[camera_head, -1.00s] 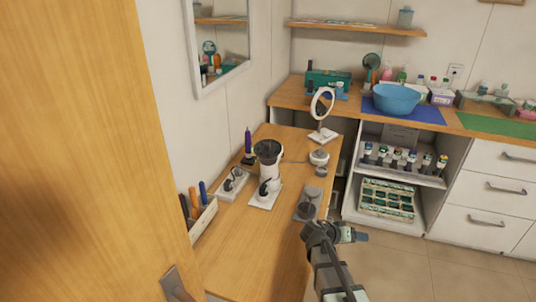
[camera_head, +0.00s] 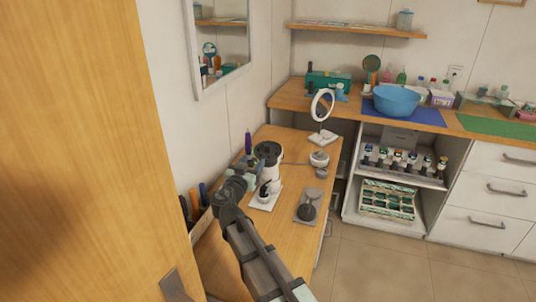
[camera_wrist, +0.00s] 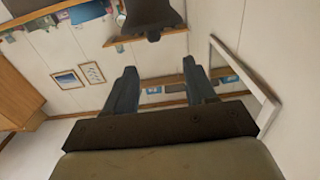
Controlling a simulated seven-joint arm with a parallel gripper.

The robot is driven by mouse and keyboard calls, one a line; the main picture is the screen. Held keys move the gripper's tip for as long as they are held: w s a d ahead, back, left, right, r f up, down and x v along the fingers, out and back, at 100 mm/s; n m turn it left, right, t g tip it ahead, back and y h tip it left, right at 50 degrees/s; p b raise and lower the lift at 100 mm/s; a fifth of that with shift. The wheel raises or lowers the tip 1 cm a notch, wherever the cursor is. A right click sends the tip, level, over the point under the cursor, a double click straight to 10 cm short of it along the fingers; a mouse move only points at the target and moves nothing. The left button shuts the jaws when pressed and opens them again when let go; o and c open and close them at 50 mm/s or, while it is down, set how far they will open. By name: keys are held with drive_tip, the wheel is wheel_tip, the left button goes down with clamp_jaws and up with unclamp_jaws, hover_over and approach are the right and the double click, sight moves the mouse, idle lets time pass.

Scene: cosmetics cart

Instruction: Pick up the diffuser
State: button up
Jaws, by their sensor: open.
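The diffuser looks to be the dark, flared piece (camera_head: 268,151) on top of the white hair dryer (camera_head: 271,172), which stands upright on a white base on the wooden side table. I cannot be sure of this. A dark, bell-shaped thing (camera_wrist: 150,14) at the top of the wrist view may be the same piece. My gripper (camera_head: 243,169) is just left of the dryer, in front of part of the things behind it. In the wrist view, its two fingers (camera_wrist: 161,82) are apart with nothing between them.
A dark round item on a grey pad (camera_head: 308,205) lies right of the dryer. A ring mirror (camera_head: 322,105) stands at the table's far end. A holder with upright tools (camera_head: 196,203) is at the left. A wooden panel (camera_head: 85,150) fills the left side.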

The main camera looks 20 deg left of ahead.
approach(267, 144)
drive_tip(key=w, duration=0.4)
drive_tip(key=shift+w+a+f, duration=0.1)
drive_tip(key=shift+a+f, duration=0.05)
drive_tip(key=shift+a, duration=0.2)
drive_tip(key=shift+w+d, duration=0.25)
drive_tip(key=shift+w, duration=1.35)
drive_tip(key=shift+w+d, duration=0.2)
drive_tip(key=shift+w, duration=1.35)
clamp_jaws()
